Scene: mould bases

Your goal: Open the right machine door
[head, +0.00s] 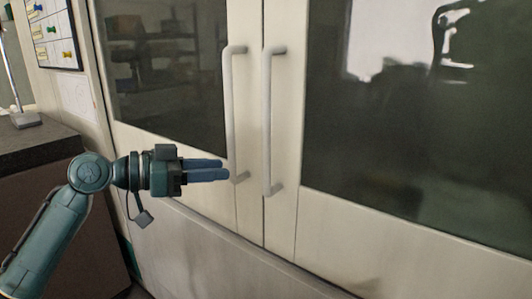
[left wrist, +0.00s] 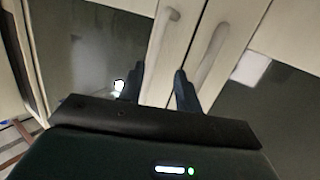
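The right machine door (head: 400,130) is a cream frame with a large dark window, and it looks shut against the left door (head: 165,65). Its pale vertical bar handle (head: 267,120) stands close to the seam and also shows in the left wrist view (left wrist: 212,55). My left gripper (head: 226,170) points right, its fingertips near the lower end of the left door's handle (head: 233,110), left of the right handle. In the left wrist view its two fingers (left wrist: 160,85) are apart with nothing held between them. My right gripper is not in view.
A dark-topped counter (head: 35,135) with a metal stand (head: 22,118) is at the left. A board with coloured tags (head: 52,32) hangs on the wall behind it. Reflections fill the door windows. The space in front of the right door looks clear.

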